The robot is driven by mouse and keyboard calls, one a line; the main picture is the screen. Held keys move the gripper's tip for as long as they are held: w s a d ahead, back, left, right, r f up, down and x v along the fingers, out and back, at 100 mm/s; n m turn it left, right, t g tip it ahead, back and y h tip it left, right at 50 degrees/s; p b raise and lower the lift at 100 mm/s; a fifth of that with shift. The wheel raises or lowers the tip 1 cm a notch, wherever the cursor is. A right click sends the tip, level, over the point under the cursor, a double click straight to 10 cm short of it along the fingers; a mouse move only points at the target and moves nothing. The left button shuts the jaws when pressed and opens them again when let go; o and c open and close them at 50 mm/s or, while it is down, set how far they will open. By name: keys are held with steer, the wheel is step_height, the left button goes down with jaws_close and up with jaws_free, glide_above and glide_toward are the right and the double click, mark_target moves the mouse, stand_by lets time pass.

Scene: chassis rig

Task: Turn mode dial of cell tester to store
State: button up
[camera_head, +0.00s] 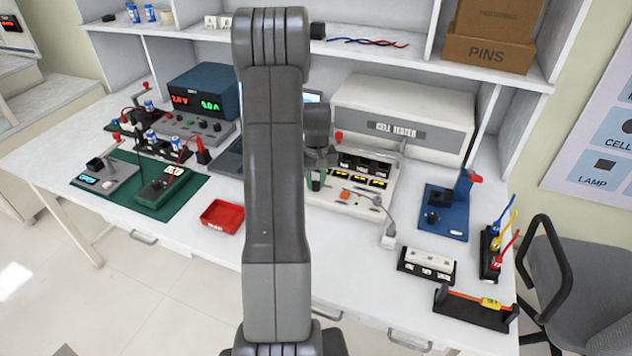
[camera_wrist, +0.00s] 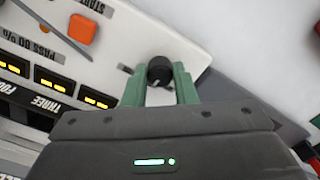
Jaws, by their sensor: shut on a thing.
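The cell tester (camera_head: 405,131) is a white bench unit with a label on its upright housing and a sloped front panel with small lit yellow displays. In the wrist view its panel (camera_wrist: 105,60) shows an orange button and printed labels. The black mode dial (camera_wrist: 159,71) sits near the panel's edge, between the two green fingers of my gripper (camera_wrist: 160,88). The fingers are shut on the dial. A pale mark shows on the dial's near side; the setting it points to cannot be read. In the head view my arm hides part of the tester, and the gripper (camera_head: 316,182) is small there.
A red tray (camera_head: 222,215) lies left of my arm. A blue fixture (camera_head: 445,212), a white block in a black holder (camera_head: 427,265) and a cable rack (camera_head: 494,250) stand on the right. A grey cable (camera_head: 380,212) runs beside the tester's panel.

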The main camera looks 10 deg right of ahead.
mark_target(316, 182)
steer(key=m, duration=0.4)
steer(key=shift+m+b, duration=0.3)
steer(key=shift+m, duration=1.9)
steer(key=o, duration=1)
step_height(316, 182, up, 14)
steer(key=shift+f, duration=0.1)
